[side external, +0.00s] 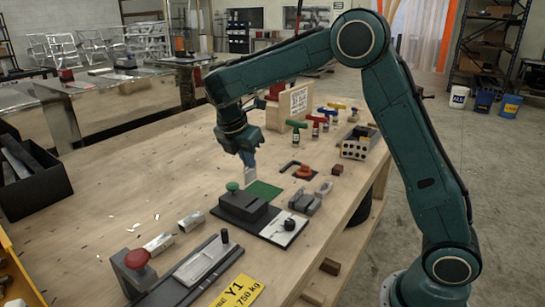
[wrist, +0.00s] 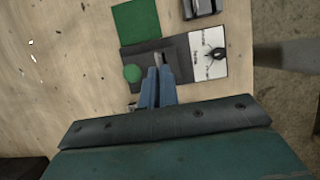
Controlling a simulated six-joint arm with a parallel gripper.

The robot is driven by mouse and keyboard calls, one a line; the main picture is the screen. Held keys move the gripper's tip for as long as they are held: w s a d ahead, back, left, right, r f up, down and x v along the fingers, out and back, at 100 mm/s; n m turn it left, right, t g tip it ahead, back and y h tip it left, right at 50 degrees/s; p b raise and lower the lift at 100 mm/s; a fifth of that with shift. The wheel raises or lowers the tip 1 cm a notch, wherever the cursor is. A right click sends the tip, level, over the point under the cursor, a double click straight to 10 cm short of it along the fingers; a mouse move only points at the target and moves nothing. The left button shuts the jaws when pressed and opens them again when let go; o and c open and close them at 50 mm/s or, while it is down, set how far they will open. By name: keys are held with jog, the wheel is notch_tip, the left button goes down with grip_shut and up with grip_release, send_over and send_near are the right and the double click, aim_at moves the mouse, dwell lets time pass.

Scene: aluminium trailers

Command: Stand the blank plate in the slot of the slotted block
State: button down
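My gripper (side external: 247,158) points down above the black slotted block (side external: 240,208), its blue fingers close together. A small pale plate (side external: 250,174), which looks like the blank plate, hangs between the fingertips, apart from the block as far as the side view shows. In the wrist view the fingers (wrist: 157,82) lie over the block (wrist: 135,55), and a thin pale edge of the plate (wrist: 157,59) shows at their tips. The slot is not clear in either view. A green knob (side external: 232,186) stands at the block's left side.
A green mat (side external: 264,190) lies behind the block. A white panel with a black knob (side external: 285,228) adjoins its right side. Grey metal blocks (side external: 306,202), a red-knobbed fixture (side external: 136,262) and several coloured-handled tools (side external: 314,120) stand around. The wooden table's left side is mostly clear.

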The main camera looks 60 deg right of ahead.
aim_at(248, 177)
jog(key=shift+f, duration=0.1)
jog(key=shift+f, duration=2.75)
jog(key=shift+f, duration=2.35)
jog(key=c, duration=1.6)
grip_release()
jog(key=shift+r, duration=0.1)
jog(key=v, duration=1.3)
jog(key=shift+a+r, duration=0.2)
jog(key=shift+r, duration=0.05)
